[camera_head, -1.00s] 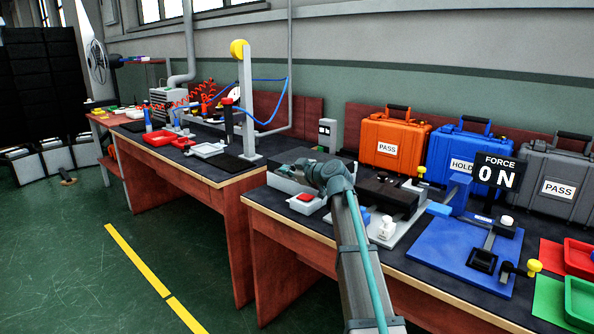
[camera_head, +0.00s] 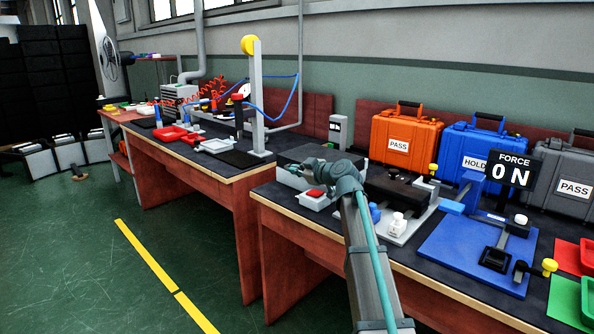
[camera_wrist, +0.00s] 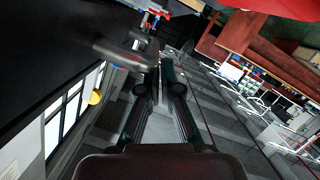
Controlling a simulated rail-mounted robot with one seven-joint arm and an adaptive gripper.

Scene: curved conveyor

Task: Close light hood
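No part is labelled as the light hood, so I cannot tell which one it is. A dark box-like fixture (camera_head: 402,188) on a pale base stands on the near bench, just right of my arm's end. A grey box with a dark top (camera_head: 291,178) sits behind and left of my arm. My gripper (camera_wrist: 161,72) shows in the wrist view as two dark fingers, tips close together with a narrow gap and nothing seen between them. In the head view, my wrist is over the bench between these two fixtures and hides part of both; the fingertips are not clear there.
A white box with a red button (camera_head: 315,194) is at the bench's front edge. A white bottle-like part (camera_head: 397,224) and a blue plate (camera_head: 455,245) are to the right. Orange (camera_head: 380,134) and blue (camera_head: 452,150) cases stand behind.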

